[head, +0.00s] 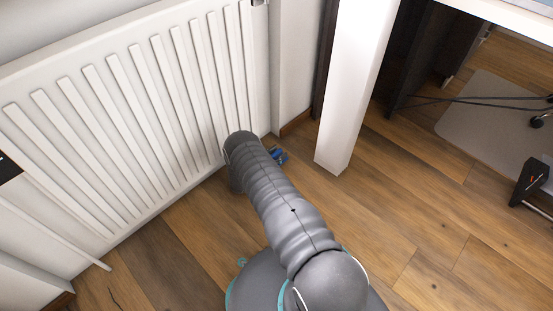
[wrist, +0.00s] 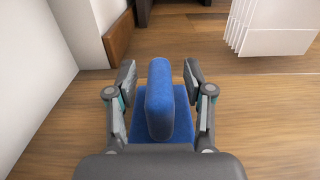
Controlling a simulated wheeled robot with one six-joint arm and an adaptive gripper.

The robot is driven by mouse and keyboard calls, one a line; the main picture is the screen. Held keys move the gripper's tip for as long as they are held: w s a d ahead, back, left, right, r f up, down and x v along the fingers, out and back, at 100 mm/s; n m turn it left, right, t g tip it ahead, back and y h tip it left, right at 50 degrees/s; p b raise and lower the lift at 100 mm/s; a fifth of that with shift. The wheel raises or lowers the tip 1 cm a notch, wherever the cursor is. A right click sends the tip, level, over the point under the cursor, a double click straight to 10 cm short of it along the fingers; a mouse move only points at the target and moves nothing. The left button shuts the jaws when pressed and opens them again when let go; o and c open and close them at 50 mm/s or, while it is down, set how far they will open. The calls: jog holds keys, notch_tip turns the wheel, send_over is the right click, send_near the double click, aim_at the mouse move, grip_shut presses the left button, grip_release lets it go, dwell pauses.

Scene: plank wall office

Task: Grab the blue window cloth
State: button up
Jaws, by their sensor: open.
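The blue window cloth (wrist: 160,105) shows in the wrist view as a blue block with a raised upright part and a flat part below it, by the wooden floor. My gripper (wrist: 160,82) is open, with one finger on each side of the raised blue part. Small gaps show between the fingers and the blue. The lower part of the cloth is partly hidden by my gripper's body. In the head view a small piece of the blue cloth (head: 280,156) shows just beyond my arm, near the radiator's foot; my gripper is hidden there by the arm.
A white ribbed radiator (head: 130,110) stands at the left, close to my arm. A white table leg (head: 350,90) stands just right of the cloth. Cables (head: 480,99) and a floor mat (head: 495,125) lie farther right. Open wooden floor (head: 410,220) is at the lower right.

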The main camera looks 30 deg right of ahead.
jog(key=shift+d, duration=0.2)
grip_shut()
jog(key=shift+r, duration=0.15)
